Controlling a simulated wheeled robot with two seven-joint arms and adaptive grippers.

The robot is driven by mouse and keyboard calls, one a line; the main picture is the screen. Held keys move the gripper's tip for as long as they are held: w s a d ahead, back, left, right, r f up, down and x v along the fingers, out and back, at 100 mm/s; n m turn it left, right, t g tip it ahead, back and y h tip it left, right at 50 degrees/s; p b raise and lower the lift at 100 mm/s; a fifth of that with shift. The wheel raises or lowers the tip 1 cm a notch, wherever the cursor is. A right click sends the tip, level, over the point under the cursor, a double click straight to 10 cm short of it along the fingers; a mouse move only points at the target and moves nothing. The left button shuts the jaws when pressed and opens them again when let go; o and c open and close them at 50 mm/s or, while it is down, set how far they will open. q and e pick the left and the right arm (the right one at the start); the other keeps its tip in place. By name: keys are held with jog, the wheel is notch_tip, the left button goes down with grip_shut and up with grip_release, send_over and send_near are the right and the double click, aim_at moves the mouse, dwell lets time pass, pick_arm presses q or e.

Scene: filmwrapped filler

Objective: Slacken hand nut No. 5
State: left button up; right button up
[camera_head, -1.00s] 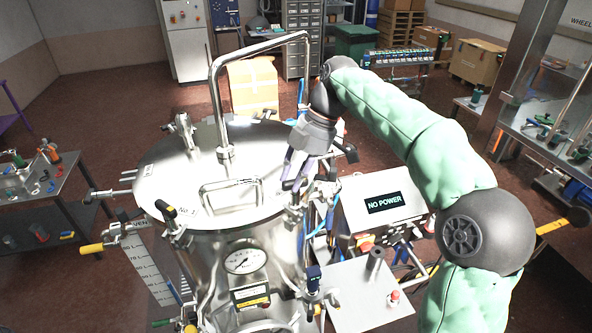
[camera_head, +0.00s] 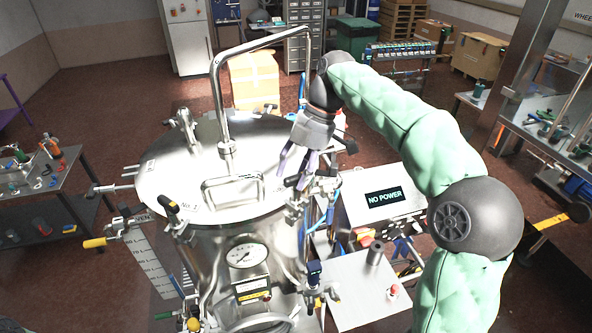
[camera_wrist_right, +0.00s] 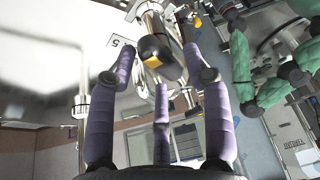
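A steel vessel has a round shiny lid (camera_head: 165,180) with clamps around its rim. In the right wrist view a hand nut (camera_wrist_right: 152,50), a black knob with a yellow patch, stands beside a white label "5" (camera_wrist_right: 121,42) on the lid's edge. My right gripper (camera_head: 297,170) hangs over the lid's right rim in the head view, where I cannot make out this nut. In the wrist view the purple fingers of this gripper (camera_wrist_right: 155,75) are spread apart, with the nut beyond and between their tips. I see no clear contact. My left gripper is not in view.
A bent steel pipe handle (camera_head: 217,100) rises over the lid. Another black hand nut (camera_head: 169,203) sits at the front left rim. A "NO POWER" display box (camera_head: 375,213) stands right of the vessel. A pressure gauge (camera_head: 246,256) is on its front.

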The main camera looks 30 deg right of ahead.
jog(key=v, duration=0.7)
jog(key=shift+r, duration=0.2)
jog(key=shift+d, duration=0.1)
dwell(0.6)
